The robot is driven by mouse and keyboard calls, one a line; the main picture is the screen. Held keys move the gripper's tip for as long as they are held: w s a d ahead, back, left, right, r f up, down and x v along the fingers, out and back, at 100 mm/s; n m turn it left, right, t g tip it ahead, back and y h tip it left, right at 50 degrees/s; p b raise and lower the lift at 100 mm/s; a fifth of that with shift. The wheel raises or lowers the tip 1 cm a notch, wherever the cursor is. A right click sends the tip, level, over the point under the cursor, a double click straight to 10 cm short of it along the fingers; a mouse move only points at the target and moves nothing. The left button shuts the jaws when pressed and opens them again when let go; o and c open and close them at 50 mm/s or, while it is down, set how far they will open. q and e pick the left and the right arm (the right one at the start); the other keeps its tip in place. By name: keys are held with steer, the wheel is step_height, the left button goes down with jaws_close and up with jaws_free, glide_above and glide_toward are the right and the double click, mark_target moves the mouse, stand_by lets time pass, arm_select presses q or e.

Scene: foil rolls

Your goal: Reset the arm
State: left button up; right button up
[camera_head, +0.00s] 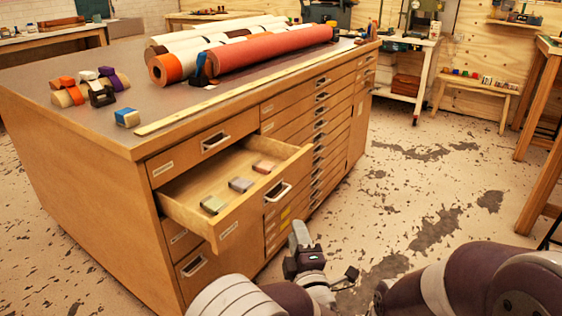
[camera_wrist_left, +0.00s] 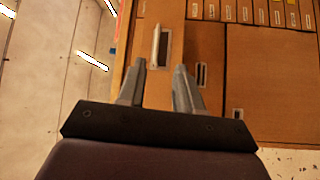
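My left gripper (camera_head: 300,238) is in front of the drawer cabinet, low and to the right of the open drawer (camera_head: 238,212). In the left wrist view its two fingers (camera_wrist_left: 161,72) stand apart with nothing between them. A drawer handle (camera_wrist_left: 163,45) shows beyond the fingertips. In the head view the open drawer's handle (camera_head: 278,192) appears clear of the gripper. The open drawer holds a greenish block (camera_head: 213,205), a grey-violet block (camera_head: 241,184) and a reddish block (camera_head: 264,166). My right arm shows at the lower right, but its gripper is not in view.
The wooden cabinet (camera_head: 85,185) carries several long rolls, including a red one (camera_head: 270,53), several tape rolls (camera_head: 68,97), a blue-and-white block (camera_head: 127,117) and a long ruler (camera_head: 225,96). A white trolley (camera_head: 410,90) stands behind. The floor at right is mostly open.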

arm_select(q)
steer(key=s+d+f+m+g+h, duration=0.1)
steer(key=s+f+m+g+h, duration=0.2)
steer(key=f+m+g, duration=0.3)
steer(key=s+d+f+m+g+h, duration=0.2)
steer(key=s+f+m+g+h, duration=0.15)
steer(key=f+m, duration=0.4)
steer(key=s+a+r+m+g+y, duration=0.1)
steer(key=s+a+r+m+g, duration=0.15)
steer(key=s+a, duration=0.5)
steer(key=s+a+r+m+g+y, duration=0.1)
steer(key=s+a+g+y, duration=0.2)
steer(key=a, duration=0.8)
steer(key=s+a+r+m+g, duration=0.1)
steer(key=s+a+m+g, duration=0.15)
steer(key=s+a, duration=0.55)
step_height(320, 180, up, 35)
steer(key=w+a+n+p, duration=0.1)
steer(key=w+p, duration=0.1)
steer(key=p, duration=3.2)
steer(key=shift+a+f+n, duration=0.15)
steer(key=shift+a+n, duration=0.1)
steer(key=shift+n, duration=0.1)
